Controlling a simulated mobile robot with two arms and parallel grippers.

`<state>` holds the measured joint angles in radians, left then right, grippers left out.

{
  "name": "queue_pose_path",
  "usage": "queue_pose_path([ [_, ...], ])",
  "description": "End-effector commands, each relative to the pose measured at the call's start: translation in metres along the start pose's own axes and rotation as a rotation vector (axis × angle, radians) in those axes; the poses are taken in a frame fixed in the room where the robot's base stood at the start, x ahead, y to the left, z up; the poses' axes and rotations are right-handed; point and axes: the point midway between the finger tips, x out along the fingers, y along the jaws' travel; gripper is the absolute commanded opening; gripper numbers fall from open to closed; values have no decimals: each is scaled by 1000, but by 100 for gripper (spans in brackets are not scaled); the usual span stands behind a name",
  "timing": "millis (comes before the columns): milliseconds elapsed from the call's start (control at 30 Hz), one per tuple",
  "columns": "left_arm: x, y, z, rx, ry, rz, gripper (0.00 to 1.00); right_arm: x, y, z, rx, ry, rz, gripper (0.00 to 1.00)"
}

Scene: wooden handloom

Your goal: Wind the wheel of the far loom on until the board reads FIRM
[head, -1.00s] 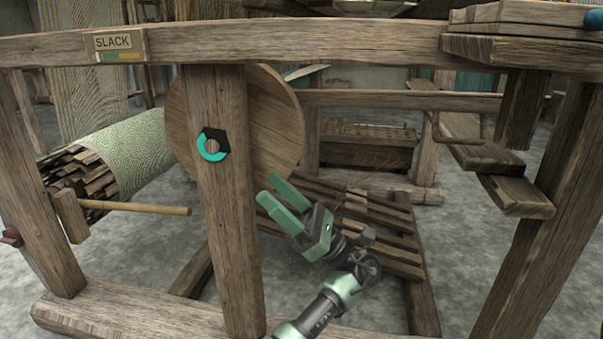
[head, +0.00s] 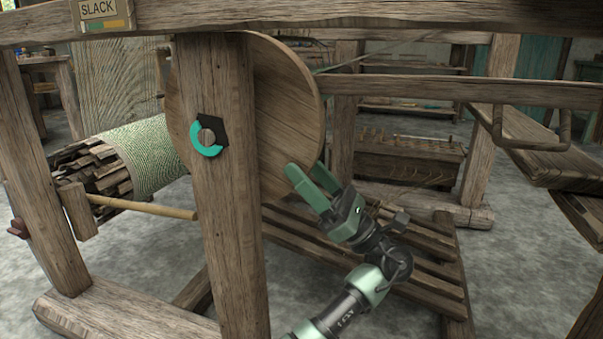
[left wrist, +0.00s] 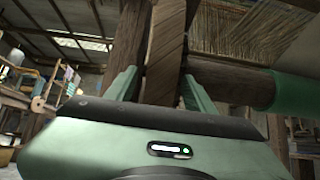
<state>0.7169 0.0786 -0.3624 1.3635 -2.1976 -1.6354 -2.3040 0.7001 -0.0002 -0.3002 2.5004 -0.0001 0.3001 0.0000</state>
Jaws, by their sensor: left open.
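A large round wooden wheel (head: 285,110) stands behind the loom's upright post (head: 222,190) in the head view. The post hides part of it. A board (head: 101,12) on the top beam reads SLACK and has a coloured strip below the word. My left gripper (head: 304,171) is open and empty, with its fingertips at the wheel's lower right edge; I cannot tell whether they touch it. In the left wrist view, dark wood (left wrist: 165,55) shows between its two spread fingers. My right gripper is not in view.
A cloth-wrapped roller (head: 150,158) and a wooden rod (head: 145,207) are at the left. Slatted wood (head: 425,270) lies below and behind my gripper. A beam (head: 450,88) crosses to the right.

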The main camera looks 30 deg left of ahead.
Motion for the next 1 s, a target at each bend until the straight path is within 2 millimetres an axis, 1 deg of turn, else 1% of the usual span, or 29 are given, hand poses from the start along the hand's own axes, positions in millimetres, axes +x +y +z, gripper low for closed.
queue_pose_path([
  [33, 4, 1, -1, -3, 0, 2, 54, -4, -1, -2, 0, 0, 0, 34],
  [167, 12, 0, 0, -1, 0, 1, 54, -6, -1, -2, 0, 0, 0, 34],
  [400, 14, 0, 0, -1, 0, 0, 54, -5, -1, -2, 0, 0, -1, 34],
  [433, 14, 0, 0, -1, 0, 0, 48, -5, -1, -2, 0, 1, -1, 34],
  [467, 14, 0, 0, -1, 0, 0, 40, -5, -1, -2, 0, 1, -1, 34],
  [500, 14, 0, 0, -1, 0, 0, 29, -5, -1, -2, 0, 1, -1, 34],
  [567, 13, 0, 0, -1, 0, 0, 12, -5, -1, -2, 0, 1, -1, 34],
  [600, 13, 0, 0, -1, 0, 0, 1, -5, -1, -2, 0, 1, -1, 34],
  [1000, 13, 0, 0, -1, 0, 0, 0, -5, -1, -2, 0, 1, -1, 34],
])
